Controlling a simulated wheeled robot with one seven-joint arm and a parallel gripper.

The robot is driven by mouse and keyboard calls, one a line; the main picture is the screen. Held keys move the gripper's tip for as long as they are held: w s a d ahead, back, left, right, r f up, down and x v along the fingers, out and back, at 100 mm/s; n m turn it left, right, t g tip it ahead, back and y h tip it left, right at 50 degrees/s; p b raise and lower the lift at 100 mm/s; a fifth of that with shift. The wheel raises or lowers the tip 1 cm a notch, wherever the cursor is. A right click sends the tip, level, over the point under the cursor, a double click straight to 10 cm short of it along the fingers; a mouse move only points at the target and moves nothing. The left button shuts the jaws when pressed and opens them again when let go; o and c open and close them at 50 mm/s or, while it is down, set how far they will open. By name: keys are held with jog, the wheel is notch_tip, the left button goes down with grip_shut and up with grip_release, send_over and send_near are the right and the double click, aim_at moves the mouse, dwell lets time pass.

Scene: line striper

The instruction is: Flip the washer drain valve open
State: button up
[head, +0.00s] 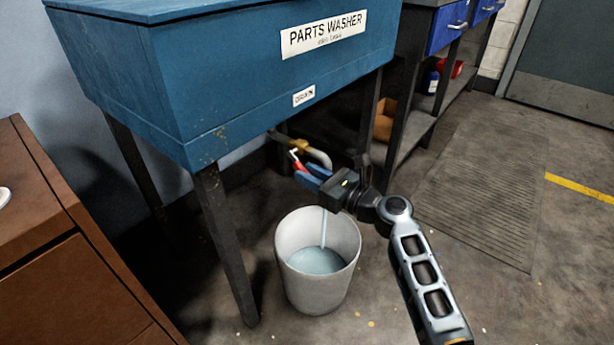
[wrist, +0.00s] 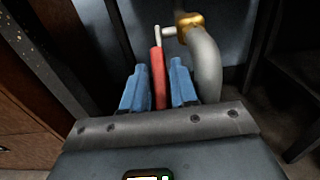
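The drain valve is a brass body (head: 299,145) under the blue parts washer (head: 235,75), with a grey outlet pipe (head: 320,157). It also shows in the wrist view (wrist: 187,20), beside the curved pipe (wrist: 207,62). Its red-sleeved handle (wrist: 158,78) has a pale metal stem and points toward my gripper. My gripper (head: 307,177) has blue fingers on either side of the handle, closed closely about the red sleeve. Liquid runs in a thin stream (head: 323,228) into a white bucket (head: 310,297) below, which holds some liquid. The stream's top is hidden behind my gripper.
A washer leg (head: 226,245) stands left of the bucket. A brown cabinet (head: 75,260) is at the left. A workbench with a lower shelf (head: 412,138) stands behind on the right. A ridged floor mat (head: 485,185) and open floor lie to the right.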

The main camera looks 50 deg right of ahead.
jog(key=shift+w, duration=0.55)
grip_shut()
